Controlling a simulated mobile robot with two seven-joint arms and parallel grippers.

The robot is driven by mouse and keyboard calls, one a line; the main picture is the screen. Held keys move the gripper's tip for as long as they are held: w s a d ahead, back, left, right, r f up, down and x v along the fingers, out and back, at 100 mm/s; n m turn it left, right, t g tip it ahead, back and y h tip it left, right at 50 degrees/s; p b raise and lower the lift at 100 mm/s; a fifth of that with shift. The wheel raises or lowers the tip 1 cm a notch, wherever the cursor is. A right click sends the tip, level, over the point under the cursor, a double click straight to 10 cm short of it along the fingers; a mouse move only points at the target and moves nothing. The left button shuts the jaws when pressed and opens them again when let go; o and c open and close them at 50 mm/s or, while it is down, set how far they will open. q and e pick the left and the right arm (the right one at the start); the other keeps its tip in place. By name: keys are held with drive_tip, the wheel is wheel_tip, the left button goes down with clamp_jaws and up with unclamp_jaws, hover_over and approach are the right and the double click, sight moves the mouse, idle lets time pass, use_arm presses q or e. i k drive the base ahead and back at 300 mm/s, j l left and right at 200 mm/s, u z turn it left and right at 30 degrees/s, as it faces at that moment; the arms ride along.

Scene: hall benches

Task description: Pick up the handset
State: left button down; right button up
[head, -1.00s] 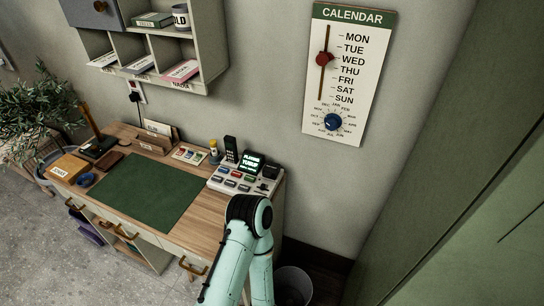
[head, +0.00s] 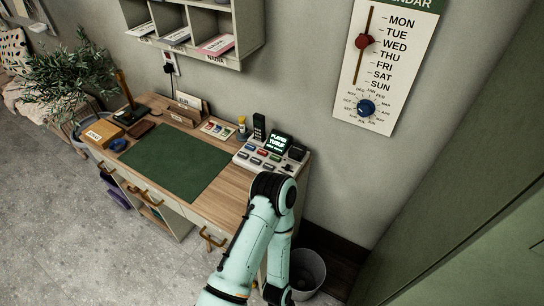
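A dark upright handset (head: 259,127) stands at the back left of a pale console (head: 246,161) at the right end of the desk. The console has rows of coloured buttons and a lit screen (head: 278,142) with green text. One of my pale green arms rises from the bottom, bends in front of the console and hangs down again beside the desk. Neither gripper shows in the head view. Nothing touches the handset.
The wooden desk (head: 217,208) carries a green mat (head: 172,161), a card holder (head: 184,114) and an orange box (head: 104,133). Shelves (head: 249,34) hang above it. A bin (head: 306,272) stands right of the desk. Open floor lies at the lower left.

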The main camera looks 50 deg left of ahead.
sight(260, 120)
drive_tip(key=k+j+u, duration=0.1)
drive_tip(key=u, duration=0.25)
drive_tip(key=j+u, duration=0.35)
drive_tip(key=u, duration=0.85)
drive_tip(key=k+j+u, duration=0.1)
drive_tip(key=j+u, duration=0.4)
drive_tip(key=j, duration=0.75)
